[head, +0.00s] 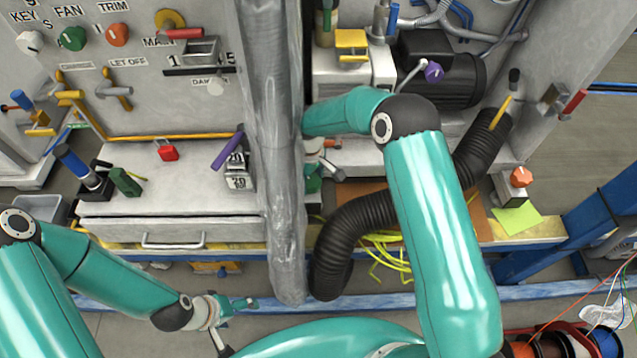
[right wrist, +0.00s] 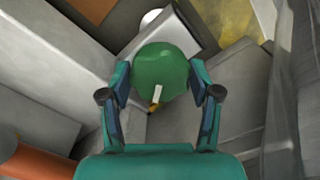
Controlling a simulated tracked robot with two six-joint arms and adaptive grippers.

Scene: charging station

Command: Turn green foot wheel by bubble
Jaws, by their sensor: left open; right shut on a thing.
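The green foot wheel (right wrist: 160,70) is a round green knob with a white mark on its face, in the middle of the right wrist view. My right gripper (right wrist: 160,95) is shut on it, with one finger on each side. In the head view my right gripper (head: 313,178) is partly hidden behind the silver wrapped pipe, and I cannot separate the wheel from its fingers there. My left gripper (head: 238,312) is open and empty, low in front of the bench. I cannot make out a bubble in either view.
The silver wrapped pipe (head: 272,150) stands just left of my right gripper. A black corrugated hose (head: 350,225) and yellow cable (head: 385,255) lie to its right. An orange knob (head: 521,177) is at the right.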

